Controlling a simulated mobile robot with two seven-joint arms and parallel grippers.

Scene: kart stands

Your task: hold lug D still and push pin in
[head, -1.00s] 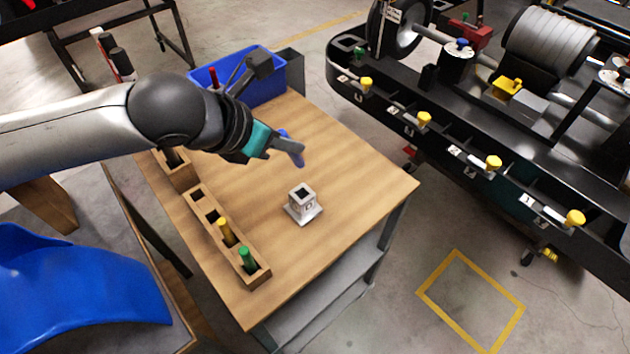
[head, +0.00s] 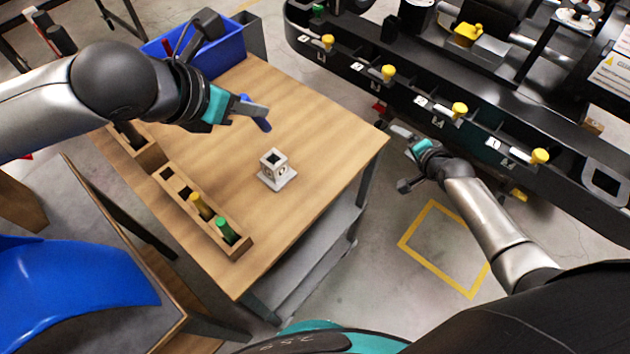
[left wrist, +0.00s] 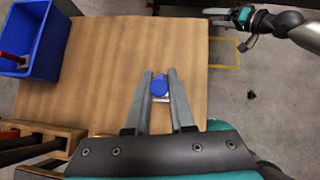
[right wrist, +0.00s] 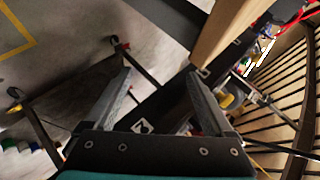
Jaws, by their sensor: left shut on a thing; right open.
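The lug (head: 276,168), a pale block with a square hole in its top on a flat base, stands upright on the wooden table; its lettering is too small to read surely. My left gripper (head: 256,110) is shut on a blue pin (head: 263,125) and holds it above the table, up and left of the lug in the head view. In the left wrist view the pin (left wrist: 159,86) shows end-on between the fingers, with the lug mostly hidden behind it. My right gripper (head: 402,131) is open and empty, off the table's right edge, apart from the lug.
A wooden holder (head: 238,248) with a yellow pin (head: 201,206) and a green pin (head: 226,230) lies along the table's left edge. A blue bin (head: 228,62) sits at the back. The black kart stand (head: 480,135) with yellow knobs is at the right. Table around the lug is clear.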

